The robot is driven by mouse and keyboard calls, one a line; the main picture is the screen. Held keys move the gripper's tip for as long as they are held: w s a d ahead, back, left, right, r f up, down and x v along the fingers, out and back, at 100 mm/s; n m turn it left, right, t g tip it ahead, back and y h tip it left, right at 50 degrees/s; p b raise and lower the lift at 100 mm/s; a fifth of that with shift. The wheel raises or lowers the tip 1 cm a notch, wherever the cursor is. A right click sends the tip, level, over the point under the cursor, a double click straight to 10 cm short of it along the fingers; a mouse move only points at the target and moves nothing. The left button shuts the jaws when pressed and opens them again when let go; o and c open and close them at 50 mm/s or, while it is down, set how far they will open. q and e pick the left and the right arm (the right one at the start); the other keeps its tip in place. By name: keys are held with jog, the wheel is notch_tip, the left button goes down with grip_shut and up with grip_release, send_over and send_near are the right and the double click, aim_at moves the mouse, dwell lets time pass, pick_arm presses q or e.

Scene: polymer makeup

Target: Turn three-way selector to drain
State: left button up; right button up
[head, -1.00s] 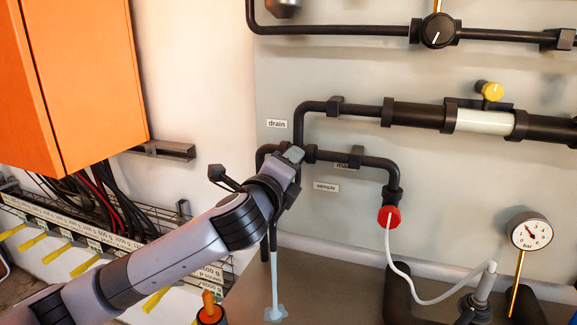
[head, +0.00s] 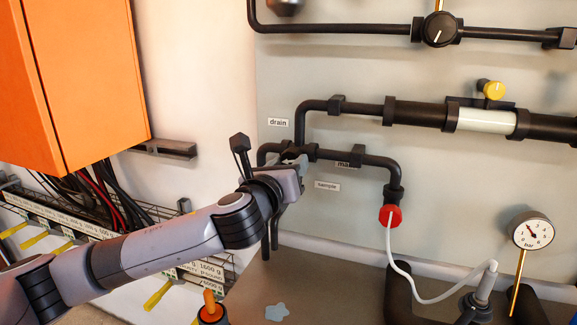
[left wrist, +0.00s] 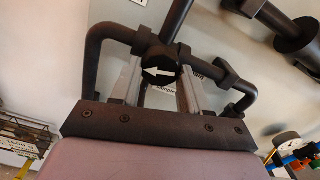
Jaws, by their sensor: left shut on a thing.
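The black three-way selector (left wrist: 168,58) sits at the pipe junction, with a white arrow on its knob (left wrist: 160,73). In the left wrist view the arrow points left, toward the pipe branch (left wrist: 95,55) that bends down on that side. My left gripper (head: 297,163) is shut on the knob, with one finger on each side. In the head view my gripper and wrist hide most of the selector. The "drain" label (head: 278,122) is on the wall above the left branch. The "sample" label (head: 327,186) is lower right. My right gripper is out of view.
A red-capped outlet (head: 390,215) with a white hose stands right of the selector. An orange cabinet (head: 75,85) and a wire rack with yellow-handled tools are at left. A pressure gauge (head: 532,230) is at right.

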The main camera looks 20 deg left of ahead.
pick_arm(q)
jog(key=shift+f+m, duration=0.1)
jog(key=shift+m, duration=0.5)
jog(key=o, duration=1)
jog(key=shift+s+a+b, duration=0.15)
jog(key=shift+s+b, duration=0.45)
jog(key=shift+s, duration=3)
